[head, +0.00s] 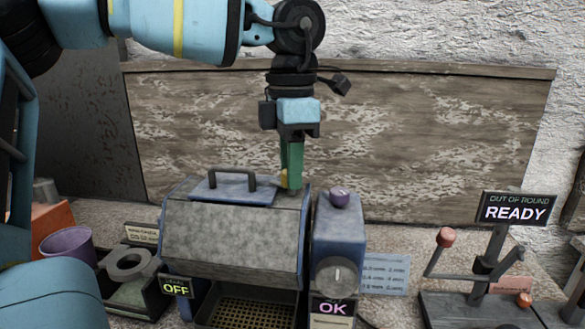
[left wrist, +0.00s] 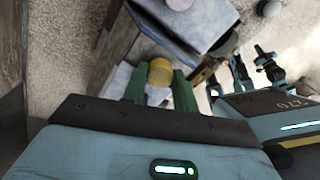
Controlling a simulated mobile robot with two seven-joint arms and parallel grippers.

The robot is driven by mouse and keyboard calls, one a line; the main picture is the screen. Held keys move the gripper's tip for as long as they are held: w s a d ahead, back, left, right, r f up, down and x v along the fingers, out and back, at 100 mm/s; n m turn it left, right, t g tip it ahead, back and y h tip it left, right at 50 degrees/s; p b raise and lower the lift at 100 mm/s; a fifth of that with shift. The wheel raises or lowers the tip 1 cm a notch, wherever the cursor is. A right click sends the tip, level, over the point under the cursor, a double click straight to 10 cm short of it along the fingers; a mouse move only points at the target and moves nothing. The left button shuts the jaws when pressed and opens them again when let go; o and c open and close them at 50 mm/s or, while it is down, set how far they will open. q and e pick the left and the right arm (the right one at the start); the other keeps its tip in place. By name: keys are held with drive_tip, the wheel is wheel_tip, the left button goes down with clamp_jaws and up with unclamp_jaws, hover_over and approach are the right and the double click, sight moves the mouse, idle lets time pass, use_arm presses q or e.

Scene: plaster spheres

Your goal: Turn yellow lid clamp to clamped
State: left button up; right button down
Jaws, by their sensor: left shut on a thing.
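The yellow lid clamp (left wrist: 160,74) shows in the left wrist view as a round yellow knob between the green fingers of my left gripper (left wrist: 158,92). In the head view my left gripper (head: 290,185) points straight down at the top right edge of the grey drum machine (head: 235,235). It is shut on the clamp, and only a sliver of yellow (head: 283,180) shows beside the fingers there. The fingers hide most of the clamp, so its turn angle cannot be told. My right gripper is not in view.
A blue control box (head: 338,240) with a purple knob and a dial is close on the right. A purple cup (head: 70,247) stands at left, and a gauge stand (head: 490,265) reading READY at right.

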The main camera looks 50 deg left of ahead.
use_arm(q)
drive_tip(key=shift+n+b, duration=0.3)
drive_tip(key=shift+n, duration=1.9)
drive_tip(key=o, duration=1)
drive_tip(key=shift+c, duration=0.2)
drive_tip(key=shift+r, duration=0.1)
wheel_tip(320, 180, up, 8)
drive_tip(key=shift+f, duration=0.15)
